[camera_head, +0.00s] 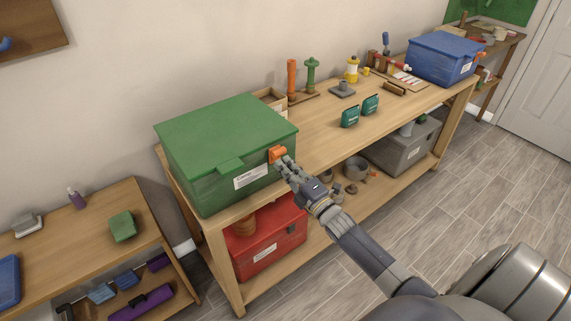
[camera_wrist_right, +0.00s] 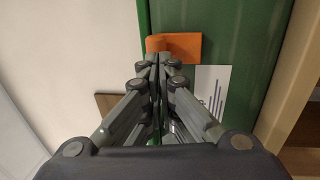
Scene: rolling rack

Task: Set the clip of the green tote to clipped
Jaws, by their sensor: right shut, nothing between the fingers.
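The green tote (camera_head: 210,145) with its lid on stands at the left end of the rack's top shelf. Its orange clip (camera_head: 278,154) is at the right end of the front face, near the lid's edge, beside a white label. The clip also shows in the right wrist view (camera_wrist_right: 183,44). My right gripper (camera_head: 282,162) is shut and empty, its fingertips at the clip. In the right wrist view the fingertips (camera_wrist_right: 161,60) overlap the clip's left part; I cannot tell whether they touch it. Whether the clip is clipped is not clear. My left gripper is not in view.
The wooden rack (camera_head: 330,137) also holds green boxes (camera_head: 350,117) and a blue tote (camera_head: 442,58) on top. A red tote (camera_head: 265,240) and a grey tote (camera_head: 405,148) sit below. A low wooden shelf (camera_head: 80,225) stands at left. Floor in front is clear.

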